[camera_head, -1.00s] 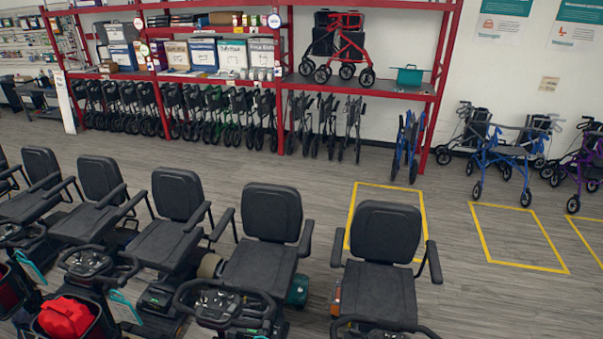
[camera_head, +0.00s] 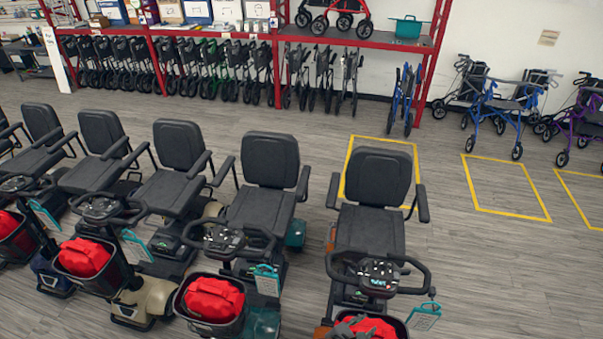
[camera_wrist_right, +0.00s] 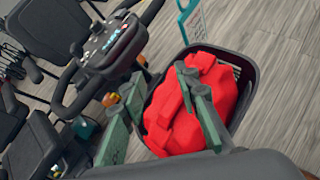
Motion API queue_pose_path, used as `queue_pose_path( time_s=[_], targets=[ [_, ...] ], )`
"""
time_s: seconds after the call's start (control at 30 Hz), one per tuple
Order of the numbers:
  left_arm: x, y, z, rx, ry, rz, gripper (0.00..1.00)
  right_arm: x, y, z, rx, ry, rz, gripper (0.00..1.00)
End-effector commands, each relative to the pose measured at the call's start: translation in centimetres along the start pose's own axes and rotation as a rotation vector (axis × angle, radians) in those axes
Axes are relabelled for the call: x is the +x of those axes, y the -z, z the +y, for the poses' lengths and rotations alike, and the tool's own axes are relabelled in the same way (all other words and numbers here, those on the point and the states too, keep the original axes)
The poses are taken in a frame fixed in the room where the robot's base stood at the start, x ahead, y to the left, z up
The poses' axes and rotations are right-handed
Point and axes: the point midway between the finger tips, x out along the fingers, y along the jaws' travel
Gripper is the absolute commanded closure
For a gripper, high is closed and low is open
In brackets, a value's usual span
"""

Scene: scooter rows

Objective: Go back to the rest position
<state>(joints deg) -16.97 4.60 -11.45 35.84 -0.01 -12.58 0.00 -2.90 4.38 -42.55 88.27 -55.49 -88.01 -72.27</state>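My right gripper (camera_wrist_right: 159,84) shows in the right wrist view with its green-grey fingers spread apart. Nothing shows gripped between them. A red bag (camera_wrist_right: 178,122) sits in a dark scooter basket (camera_wrist_right: 247,78) behind the fingers. The right finger overlaps the bag in the picture; I cannot tell whether they touch. A scooter handlebar with a control panel (camera_wrist_right: 112,38) is at the upper left of that view.
A row of scooters with black seats (camera_head: 370,225) and red bags (camera_head: 212,299) in front baskets crosses the head view. Behind stand a red shelf rack (camera_head: 380,40), folded walkers (camera_head: 240,68) and a blue rollator (camera_head: 497,110). The grey floor (camera_head: 520,270) at right is clear.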

Motion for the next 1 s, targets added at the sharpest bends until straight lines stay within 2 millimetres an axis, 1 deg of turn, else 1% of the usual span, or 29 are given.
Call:
queue_pose_path(
  time_s=[0.03, 0.17, 0.27, 0.33, 0.5, 0.6, 0.8, 1.0],
  targets=[
    [0.0, 0.1, 0.0, 0.0, 0.0, 0.001, 0.6, 0.3, 0.0, -1.2, 0.067, 0.025, 0.035, 0.71],
    [0.0, 0.0, 0.0, 0.0, 0.0, 0.0, 0.6, 1.0, 0.2, -4.3, 0.282, 0.102, 0.132, 0.71],
    [0.0, -0.5, 0.0, -0.001, 0.0, -0.007, 0.6, 1.3, 0.1, -7.1, 0.487, 0.178, 0.21, 0.71],
    [0.0, -1.0, 0.1, -0.002, 0.0, -0.013, 0.6, 1.4, 0.0, -9.3, 0.656, 0.242, 0.264, 0.71],
    [0.0, -1.2, 0.1, -0.002, 0.0, -0.016, 0.6, 0.7, -1.2, -14.8, 1.134, 0.423, 0.382, 0.71],
    [0.0, -1.0, 0.0, -0.001, 0.0, -0.014, 0.6, -0.1, -2.2, -16.9, 1.363, 0.506, 0.422, 0.71],
    [0.0, -0.8, 0.1, -0.001, 0.0, -0.011, 0.6, -1.8, -4.5, -19.7, 1.69, 0.621, 0.468, 0.71],
    [0.0, -0.5, 0.0, -0.001, 0.0, -0.007, 0.6, -3.5, -6.5, -21.4, 1.911, 0.696, 0.492, 0.71]
  ],
)
